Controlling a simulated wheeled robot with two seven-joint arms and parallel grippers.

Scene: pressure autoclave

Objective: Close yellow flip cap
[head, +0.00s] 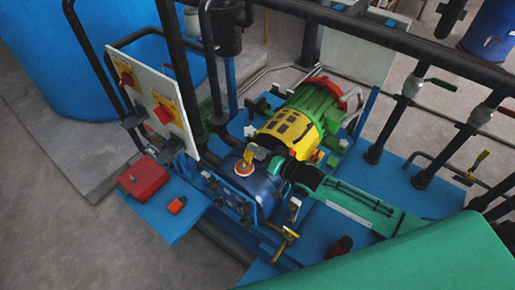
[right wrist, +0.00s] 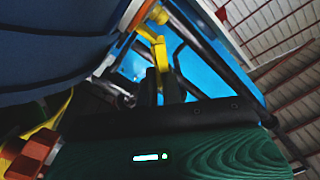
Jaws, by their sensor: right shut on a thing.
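The yellow flip cap (head: 251,153) stands tilted up above an orange ring (head: 244,168) on top of the dark blue vessel (head: 236,187). In the right wrist view the yellow flip cap (right wrist: 158,44) runs down from the orange ring to my fingers. My right gripper (head: 277,166) reaches in from the right, just beside the cap. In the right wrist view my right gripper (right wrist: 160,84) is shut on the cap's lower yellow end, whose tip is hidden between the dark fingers. My left gripper is not in view.
A green and yellow motor (head: 303,117) stands just behind my right gripper. A white panel with red switches (head: 152,100) rises at the left. A red box (head: 143,178) sits on the blue base. Dark pipes cross above and to the right.

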